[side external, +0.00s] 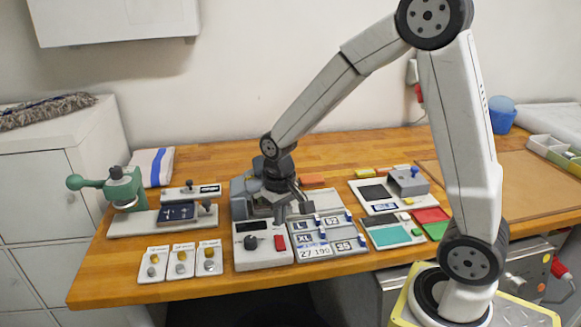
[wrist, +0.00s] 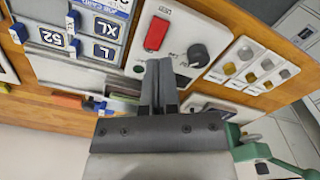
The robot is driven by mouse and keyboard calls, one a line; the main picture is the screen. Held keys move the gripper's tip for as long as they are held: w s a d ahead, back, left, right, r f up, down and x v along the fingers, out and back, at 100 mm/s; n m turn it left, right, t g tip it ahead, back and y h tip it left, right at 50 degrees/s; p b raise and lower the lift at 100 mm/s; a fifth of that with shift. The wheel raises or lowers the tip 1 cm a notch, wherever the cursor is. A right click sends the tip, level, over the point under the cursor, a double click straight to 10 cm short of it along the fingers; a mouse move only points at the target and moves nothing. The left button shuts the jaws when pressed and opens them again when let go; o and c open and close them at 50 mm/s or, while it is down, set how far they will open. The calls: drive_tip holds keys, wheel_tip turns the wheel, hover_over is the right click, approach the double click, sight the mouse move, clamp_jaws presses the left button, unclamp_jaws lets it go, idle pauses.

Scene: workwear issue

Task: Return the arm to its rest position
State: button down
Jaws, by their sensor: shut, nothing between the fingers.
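My gripper (side external: 291,205) is shut and empty, its two fingers pressed together. In the side view it hangs low over the middle of the bench, just above the grey machine with the black knob and red switch. In the wrist view the closed fingers (wrist: 160,85) point at the white control panel (wrist: 190,35), beside the red switch (wrist: 156,33) and the black knob (wrist: 198,55). My arm reaches from its base at the lower right up and over to the bench. I cannot tell whether the fingertips touch the machine.
A size panel (side external: 327,252) with blue sliders adjoins the machine on the right. A green lever press (side external: 122,188) stands at the left, near several sample cards (side external: 181,261). Red and green pads (side external: 431,215) lie at the right. A brown mat (side external: 530,190) is mostly clear.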

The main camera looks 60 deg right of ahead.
drive_tip(key=shift+s, duration=0.1)
drive_tip(key=s+a+n+t, duration=0.2)
drive_tip(key=s+n, duration=0.1)
drive_tip(key=s, duration=0.5)
drive_tip(key=shift+a+t, duration=0.25)
drive_tip(key=shift+t, duration=0.05)
drive_tip(key=shift+f, duration=0.1)
